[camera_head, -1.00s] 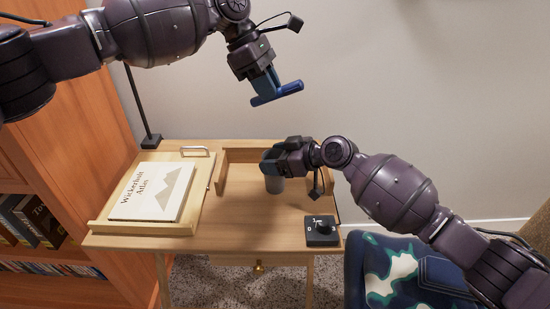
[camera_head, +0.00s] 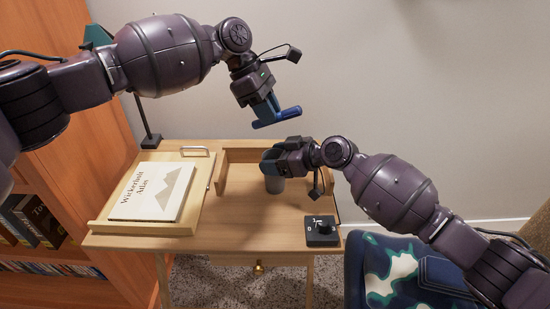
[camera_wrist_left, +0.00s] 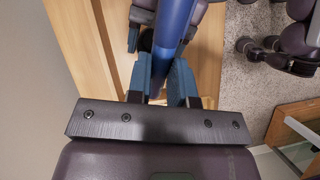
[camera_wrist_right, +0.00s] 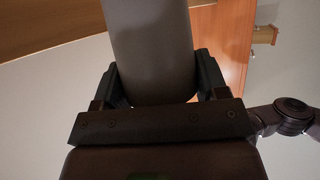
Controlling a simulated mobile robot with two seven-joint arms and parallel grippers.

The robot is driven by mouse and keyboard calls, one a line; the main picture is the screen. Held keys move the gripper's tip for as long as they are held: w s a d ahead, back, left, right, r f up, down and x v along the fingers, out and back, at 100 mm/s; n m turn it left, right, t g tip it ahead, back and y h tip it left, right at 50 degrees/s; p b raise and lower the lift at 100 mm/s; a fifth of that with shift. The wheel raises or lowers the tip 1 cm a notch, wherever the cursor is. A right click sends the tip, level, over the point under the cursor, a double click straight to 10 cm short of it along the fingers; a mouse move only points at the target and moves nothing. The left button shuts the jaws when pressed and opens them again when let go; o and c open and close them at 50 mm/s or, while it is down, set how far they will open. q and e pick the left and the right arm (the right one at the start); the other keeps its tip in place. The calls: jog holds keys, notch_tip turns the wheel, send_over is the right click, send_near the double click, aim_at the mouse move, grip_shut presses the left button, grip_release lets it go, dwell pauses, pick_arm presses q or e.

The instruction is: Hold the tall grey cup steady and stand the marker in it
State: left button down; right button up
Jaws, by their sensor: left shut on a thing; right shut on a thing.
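The blue marker (camera_head: 290,113) lies nearly level in the head view, across my left gripper (camera_head: 266,110), which is shut on it. The marker is in the air above and apart from the cup. It also runs up the left wrist view (camera_wrist_left: 174,30) between the fingers. The cup's grey wall (camera_wrist_right: 150,50) fills the space between the fingers in the right wrist view.
A book (camera_head: 153,190) rests on a wooden stand (camera_head: 135,228) at the desk's left. A black box with a knob (camera_head: 321,232) sits at the front right. A lamp pole (camera_head: 142,115) rises at the back left. The desk (camera_head: 240,225) is bare in front of the cup.

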pick_arm(q)
jog(key=shift+f, duration=2.4)
jog(key=c, duration=1.5)
grip_release()
jog(key=shift+f, duration=0.15)
jog(key=o, duration=0.6)
jog(key=shift+c, duration=0.2)
jog(key=v, duration=1.2)
